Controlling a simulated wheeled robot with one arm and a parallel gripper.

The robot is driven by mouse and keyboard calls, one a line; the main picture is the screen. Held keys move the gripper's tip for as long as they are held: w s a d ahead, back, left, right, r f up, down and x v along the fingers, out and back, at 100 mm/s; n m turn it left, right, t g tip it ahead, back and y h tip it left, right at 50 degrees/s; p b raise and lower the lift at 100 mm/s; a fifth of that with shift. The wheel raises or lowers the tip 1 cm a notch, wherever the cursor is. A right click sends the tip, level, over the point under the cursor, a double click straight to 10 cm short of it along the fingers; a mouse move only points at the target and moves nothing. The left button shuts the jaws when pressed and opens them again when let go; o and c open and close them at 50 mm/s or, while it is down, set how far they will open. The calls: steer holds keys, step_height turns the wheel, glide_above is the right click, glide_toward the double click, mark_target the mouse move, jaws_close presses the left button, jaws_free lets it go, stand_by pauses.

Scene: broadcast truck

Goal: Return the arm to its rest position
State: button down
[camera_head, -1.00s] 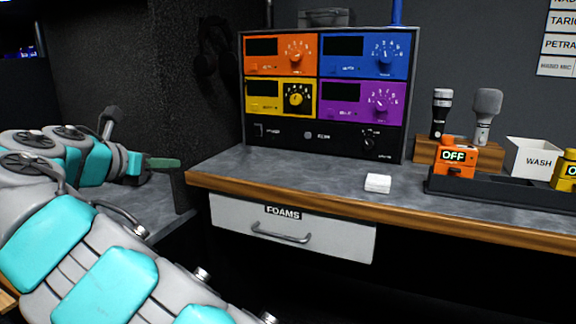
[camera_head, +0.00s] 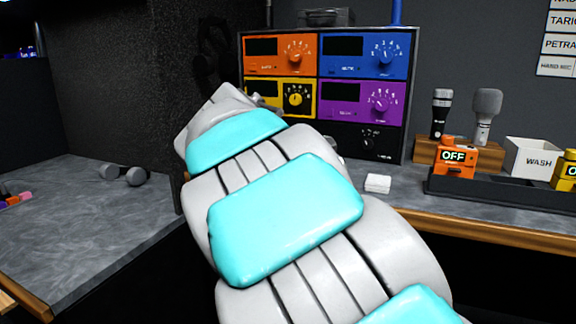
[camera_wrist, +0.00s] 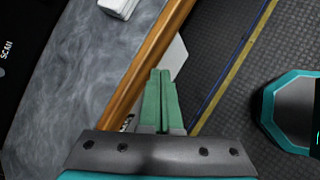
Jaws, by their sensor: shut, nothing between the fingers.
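My gripper (camera_wrist: 160,82) shows in the wrist view with its two green fingers pressed together and nothing between them. It points down past the wooden front edge of the counter (camera_wrist: 150,62). In the head view my arm rises from the bottom right across the middle, and my gripper is hidden behind it. The arm also covers the drawer front and the lower left of the equipment rack.
The rack (camera_head: 359,70) stands at the back. A white block (camera_head: 377,184) lies near the counter edge. A black tray (camera_head: 500,192), an orange box (camera_head: 455,160) and a WASH bin (camera_head: 533,158) stand at right. A side desk (camera_head: 70,215) is at left.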

steer(key=s+d+f+m+g+y, duration=0.2)
steer(key=s+d+f+m, duration=0.25)
steer(key=s, duration=0.35)
steer(key=s+d+f+m+g+y, duration=0.1)
steer(key=s+d+f+m+g, duration=0.1)
steer(key=s+d+f+m, duration=0.35)
steer(key=s+a+f+m+g+y, duration=0.1)
steer(key=s+f+m, duration=0.1)
steer(key=s+f, duration=0.2)
steer(key=s+a+f+m+g+y, duration=0.1)
steer(key=s+f+m+y, duration=0.1)
steer(key=s, duration=0.8)
steer(key=s+a+f+m+g+y, duration=0.1)
steer(key=s+f+m, duration=0.2)
steer(key=s+f, duration=0.3)
steer(key=shift+s+a+y, duration=0.2)
steer(key=shift+s+y, duration=0.2)
steer(key=shift+s, duration=0.7)
